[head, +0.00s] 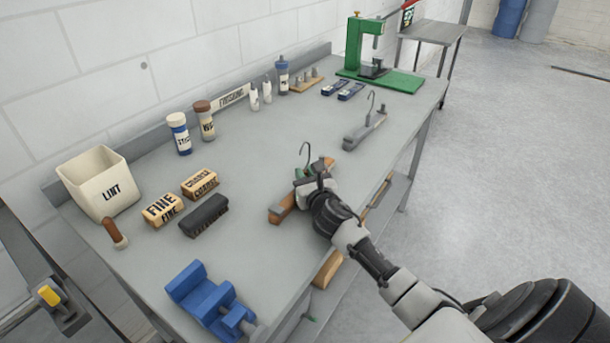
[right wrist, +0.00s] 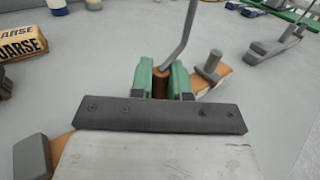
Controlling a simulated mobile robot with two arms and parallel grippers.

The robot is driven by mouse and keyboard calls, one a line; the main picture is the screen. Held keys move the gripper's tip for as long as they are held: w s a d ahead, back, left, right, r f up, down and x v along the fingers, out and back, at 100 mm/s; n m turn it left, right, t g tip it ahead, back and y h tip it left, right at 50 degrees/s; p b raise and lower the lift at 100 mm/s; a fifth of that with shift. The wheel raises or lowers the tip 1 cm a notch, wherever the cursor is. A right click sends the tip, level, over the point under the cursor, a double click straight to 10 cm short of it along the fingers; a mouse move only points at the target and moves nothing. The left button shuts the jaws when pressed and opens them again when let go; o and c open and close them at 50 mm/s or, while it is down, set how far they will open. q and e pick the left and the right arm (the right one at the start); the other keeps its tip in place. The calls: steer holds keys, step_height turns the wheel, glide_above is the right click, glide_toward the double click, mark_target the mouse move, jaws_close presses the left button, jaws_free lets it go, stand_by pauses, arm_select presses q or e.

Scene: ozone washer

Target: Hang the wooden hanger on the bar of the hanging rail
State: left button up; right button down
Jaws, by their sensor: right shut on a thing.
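The wooden hanger (head: 283,206) is a brown bar with a grey metal hook standing up from its middle. It is at the front part of the grey workbench (head: 250,135); whether it touches the top I cannot tell. My right gripper (head: 308,172) is shut on the hanger's middle, just below the hook. In the right wrist view, the green fingertips (right wrist: 162,80) clasp the brown wood (right wrist: 160,82) at the foot of the hook (right wrist: 181,40). The gripper body hides part of the hanger. The rail and my left gripper are not in view.
A grey hanger (head: 362,131) with an upright hook lies further back. A green press (head: 362,50) is at the far end. Open floor lies right.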

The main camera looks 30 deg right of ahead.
steer(key=c, duration=1.1)
jaws_free()
steer(key=shift+f, duration=0.1)
steer(key=v, duration=1.2)
steer(key=shift+b, duration=0.35)
steer(key=shift+s, duration=0.1)
